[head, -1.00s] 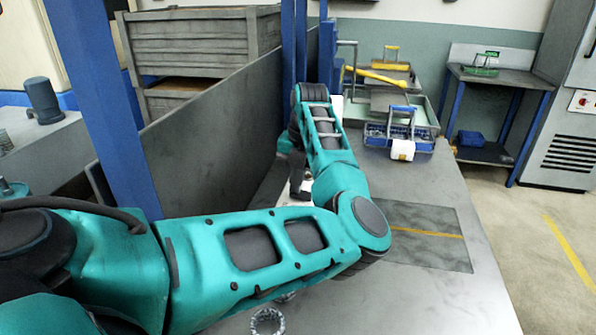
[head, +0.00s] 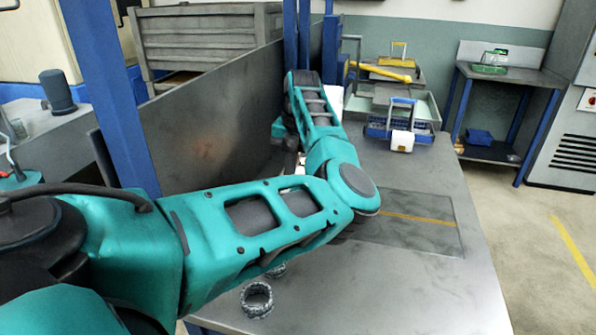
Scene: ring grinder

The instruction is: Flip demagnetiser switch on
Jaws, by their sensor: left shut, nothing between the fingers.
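A flat dark grey plate with a yellow line (head: 420,235) is set in the bench top right of my left elbow; I cannot tell if it is the demagnetiser. No switch can be made out. My left arm crosses the bench, and its wrist drops down behind the forearm near the dark upright panel. My left gripper (head: 291,143) is mostly hidden there, dark and shut, with nothing seen in it. A small white patch shows just below it, mostly covered by the arm. My right gripper is out of view.
Two metal rings (head: 257,299) stand at the bench's near edge, below my arm. A blue basket (head: 378,128) with a white tag and trays stand at the far end. The upright panel (head: 215,120) bounds the bench on the left. The bench's right front (head: 440,290) is clear.

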